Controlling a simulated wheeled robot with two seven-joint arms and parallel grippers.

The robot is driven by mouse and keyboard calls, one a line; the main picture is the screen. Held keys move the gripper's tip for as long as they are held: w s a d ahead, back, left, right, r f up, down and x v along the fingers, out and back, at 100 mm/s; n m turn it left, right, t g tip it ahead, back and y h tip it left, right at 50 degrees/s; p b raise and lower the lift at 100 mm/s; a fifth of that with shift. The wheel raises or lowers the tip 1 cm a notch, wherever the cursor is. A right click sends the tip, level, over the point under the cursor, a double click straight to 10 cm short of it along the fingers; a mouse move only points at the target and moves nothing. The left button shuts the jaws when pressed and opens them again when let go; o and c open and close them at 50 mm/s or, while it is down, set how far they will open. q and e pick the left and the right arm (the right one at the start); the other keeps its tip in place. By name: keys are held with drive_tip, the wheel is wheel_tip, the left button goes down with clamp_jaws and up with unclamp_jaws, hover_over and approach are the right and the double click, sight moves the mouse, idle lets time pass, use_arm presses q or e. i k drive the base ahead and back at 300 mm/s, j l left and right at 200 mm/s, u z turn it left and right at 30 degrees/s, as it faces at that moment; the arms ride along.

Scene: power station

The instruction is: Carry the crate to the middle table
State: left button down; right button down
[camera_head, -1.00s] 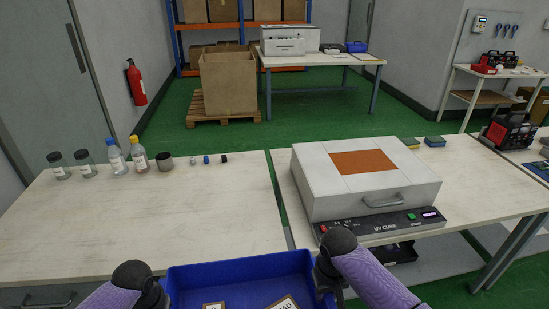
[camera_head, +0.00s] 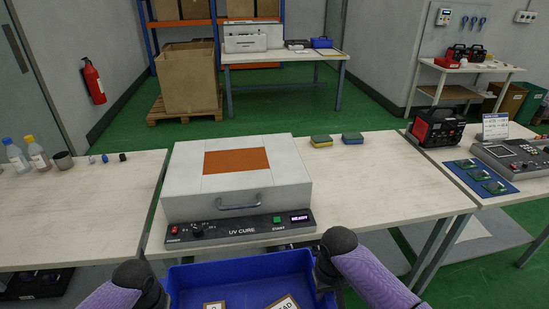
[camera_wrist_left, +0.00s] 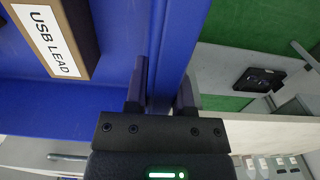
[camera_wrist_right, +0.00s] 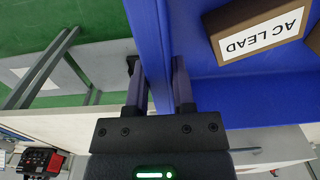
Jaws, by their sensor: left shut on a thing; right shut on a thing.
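The blue crate (camera_head: 240,265) is at the bottom centre of the head view, held level between my two grippers in front of the tables. Small labelled boxes lie in it. A box marked USB LEAD (camera_wrist_left: 55,38) shows in the left wrist view and one marked AC LEAD (camera_wrist_right: 258,35) in the right wrist view. My left gripper (camera_wrist_left: 160,95) is shut on one side wall. My right gripper (camera_wrist_right: 160,90) is shut on the opposite wall. The middle table (camera_head: 370,180) carries a white UV CURE box (camera_head: 237,185) on its left half.
The middle table's right half is clear except for two sponges (camera_head: 336,140) at its back edge. The left table (camera_head: 80,215) has bottles at the back. The right table has a black-red device (camera_head: 437,128), a blue mat with boards (camera_head: 480,178) and a control unit.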

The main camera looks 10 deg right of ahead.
sight(379, 180)
drive_tip(key=i+l, duration=0.1)
drive_tip(key=l, duration=2.15)
drive_tip(key=i+l, duration=0.2)
drive_tip(key=i, duration=0.25)
drive_tip(key=i+l, duration=0.15)
drive_tip(key=i, duration=0.35)
drive_tip(key=i+l, duration=0.2)
drive_tip(key=i, duration=0.25)
